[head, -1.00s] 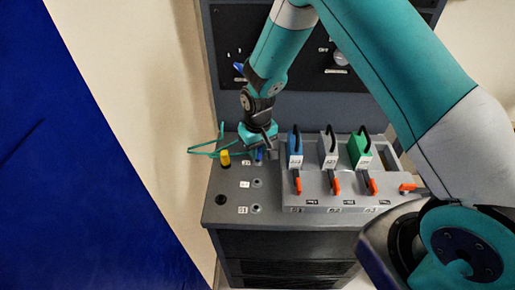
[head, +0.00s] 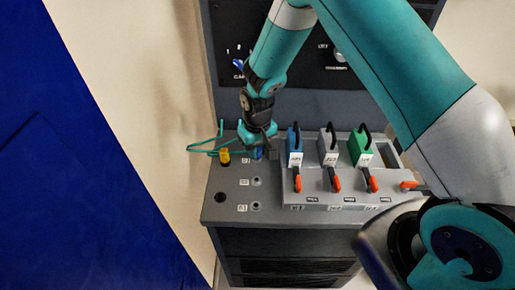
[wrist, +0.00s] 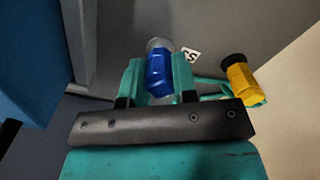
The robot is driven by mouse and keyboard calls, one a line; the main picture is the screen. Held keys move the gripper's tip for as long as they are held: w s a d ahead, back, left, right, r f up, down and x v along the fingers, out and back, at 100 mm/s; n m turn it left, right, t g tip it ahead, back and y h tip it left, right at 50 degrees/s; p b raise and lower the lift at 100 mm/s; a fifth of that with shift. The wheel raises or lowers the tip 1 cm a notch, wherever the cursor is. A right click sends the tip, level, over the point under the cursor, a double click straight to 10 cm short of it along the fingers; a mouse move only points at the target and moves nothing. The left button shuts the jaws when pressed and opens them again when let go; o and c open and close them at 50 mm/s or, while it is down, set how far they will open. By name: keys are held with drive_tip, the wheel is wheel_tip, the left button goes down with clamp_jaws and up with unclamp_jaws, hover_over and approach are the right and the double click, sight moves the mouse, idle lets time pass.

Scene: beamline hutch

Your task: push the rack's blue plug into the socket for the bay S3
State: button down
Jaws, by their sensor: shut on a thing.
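The blue plug (wrist: 160,74) is between the two teal fingers of my gripper (wrist: 156,82) in the wrist view. Its far end meets a grey round socket collar (wrist: 158,44) beside a small white label (wrist: 190,54). I cannot tell how deep the plug sits. In the head view, my gripper (head: 262,148) is over the rearmost socket in the left column of the rack top, and the blue plug (head: 257,153) shows just below it. The S3 socket itself is mostly hidden by the plug and gripper.
A yellow plug (head: 225,157) with a teal cable stands left of the gripper. Two open sockets (head: 256,182) (head: 256,206) lie nearer the front. To the right are blue, grey and green handled modules (head: 362,152) with orange levers. A dark panel with knobs rises behind.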

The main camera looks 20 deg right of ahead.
drive_tip(key=c, duration=0.8)
unclamp_jaws()
